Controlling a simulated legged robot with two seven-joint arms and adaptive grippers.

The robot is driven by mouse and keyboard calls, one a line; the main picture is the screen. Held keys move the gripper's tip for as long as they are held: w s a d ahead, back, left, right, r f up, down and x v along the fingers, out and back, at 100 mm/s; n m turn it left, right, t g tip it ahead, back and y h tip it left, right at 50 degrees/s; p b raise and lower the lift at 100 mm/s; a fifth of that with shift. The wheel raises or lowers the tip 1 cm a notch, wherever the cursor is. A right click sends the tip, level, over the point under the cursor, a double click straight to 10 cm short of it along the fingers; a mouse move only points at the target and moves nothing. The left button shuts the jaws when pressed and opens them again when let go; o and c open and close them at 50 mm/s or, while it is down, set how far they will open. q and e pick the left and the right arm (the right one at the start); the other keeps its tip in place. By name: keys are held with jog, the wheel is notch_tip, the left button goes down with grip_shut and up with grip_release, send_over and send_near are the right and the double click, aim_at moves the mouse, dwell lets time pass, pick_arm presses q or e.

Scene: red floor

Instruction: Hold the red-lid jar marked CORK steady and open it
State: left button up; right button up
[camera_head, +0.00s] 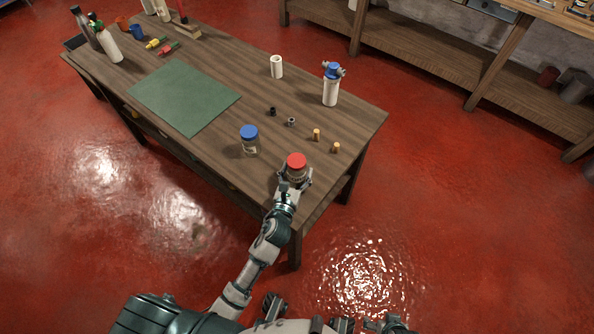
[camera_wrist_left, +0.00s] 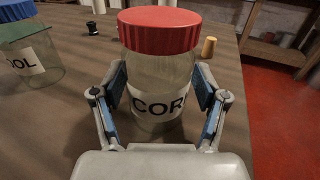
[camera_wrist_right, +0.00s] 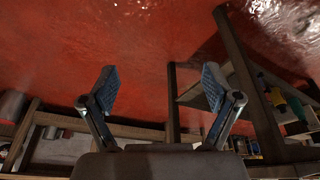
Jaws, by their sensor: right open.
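The red-lid jar (camera_head: 296,165) stands upright near the table's front right corner. In the left wrist view the jar (camera_wrist_left: 160,75) is clear glass with a ribbed red lid and a white label, of which "COR" shows. The lid sits on the jar. My right gripper (camera_wrist_right: 160,80) is open and empty, away from the jar, with red floor and table legs in its view.
A blue-lid jar (camera_head: 249,138) stands left of the red-lid jar. Small black, grey and orange pieces, a white cylinder (camera_head: 277,67) and a blue-topped white canister (camera_head: 331,86) stand farther back. A green mat (camera_head: 185,97) lies at left. Table space right of the jar is clear.

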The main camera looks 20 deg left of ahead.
pick_arm(q)
jog(key=shift+d, duration=0.1)
jog(key=c, duration=0.8)
jog(key=shift+a, duration=0.2)
jog(key=shift+a, duration=0.1)
jog(key=shift+r, duration=0.1)
